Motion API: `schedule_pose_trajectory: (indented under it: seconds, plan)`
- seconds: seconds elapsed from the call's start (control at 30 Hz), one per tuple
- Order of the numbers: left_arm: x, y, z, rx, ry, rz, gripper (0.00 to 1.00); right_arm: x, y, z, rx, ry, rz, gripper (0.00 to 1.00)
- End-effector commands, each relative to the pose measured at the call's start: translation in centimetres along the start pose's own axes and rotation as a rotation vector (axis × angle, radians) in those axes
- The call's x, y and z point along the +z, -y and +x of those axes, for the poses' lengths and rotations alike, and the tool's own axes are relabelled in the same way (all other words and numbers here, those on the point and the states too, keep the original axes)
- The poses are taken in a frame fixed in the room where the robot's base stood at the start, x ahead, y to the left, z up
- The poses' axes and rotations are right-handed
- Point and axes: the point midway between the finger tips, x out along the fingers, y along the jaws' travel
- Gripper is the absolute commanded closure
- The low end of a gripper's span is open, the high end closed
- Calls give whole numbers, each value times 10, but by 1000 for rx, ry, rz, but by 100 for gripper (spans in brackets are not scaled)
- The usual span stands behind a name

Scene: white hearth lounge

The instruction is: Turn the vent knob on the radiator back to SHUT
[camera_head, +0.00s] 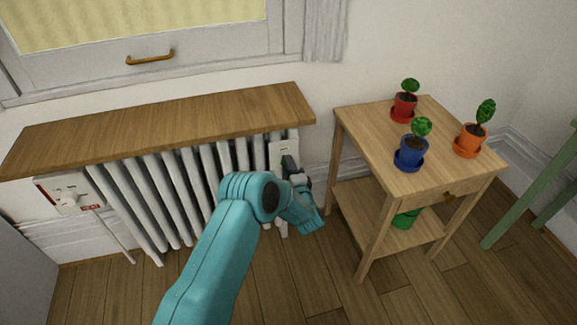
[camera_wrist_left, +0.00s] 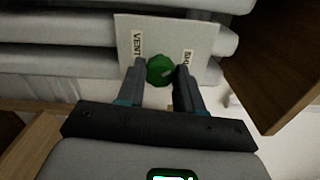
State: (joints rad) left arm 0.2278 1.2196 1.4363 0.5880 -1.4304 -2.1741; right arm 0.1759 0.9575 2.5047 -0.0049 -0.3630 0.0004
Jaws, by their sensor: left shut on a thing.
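The white radiator (camera_head: 175,200) stands under a wooden shelf. Its vent plate (camera_head: 283,150) is at the right end. The left wrist view shows the plate (camera_wrist_left: 185,38) with a VENT label on the left and a partly covered SHUT label on the right. The round green vent knob (camera_wrist_left: 160,70) sits between the two fingers of my left gripper (camera_wrist_left: 160,78), which is shut on it. A faint pale mark shows on the knob; I cannot tell clearly where it points. In the head view my left gripper (camera_head: 291,166) is against the plate and hides the knob.
A wooden side table (camera_head: 440,173) stands close to the right of my arm, with red (camera_head: 403,108), blue (camera_head: 411,155) and orange (camera_head: 470,140) plant pots. The wooden shelf (camera_head: 160,125) overhangs the radiator.

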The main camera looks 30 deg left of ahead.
Motion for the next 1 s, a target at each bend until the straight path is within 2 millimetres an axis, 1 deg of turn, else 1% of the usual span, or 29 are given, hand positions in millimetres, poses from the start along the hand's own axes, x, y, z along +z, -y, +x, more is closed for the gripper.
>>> schedule_pose_trajectory:
  seconds: [0.2, 0.5, 0.7, 1.0]
  plan:
    - [0, -1, -1, 3, 0, 205, 95, 0, 2, -5, 0, 0, 0, 57]
    - [0, -1, -1, 2, -1, 461, 95, 0, 3, -9, 0, 0, 0, 57]
    - [0, -1, -1, 2, -1, 586, 95, 0, 4, -11, 0, 0, 0, 57]
    - [0, -2, -1, 2, -2, 685, 95, 0, 4, -12, 0, 0, 0, 57]
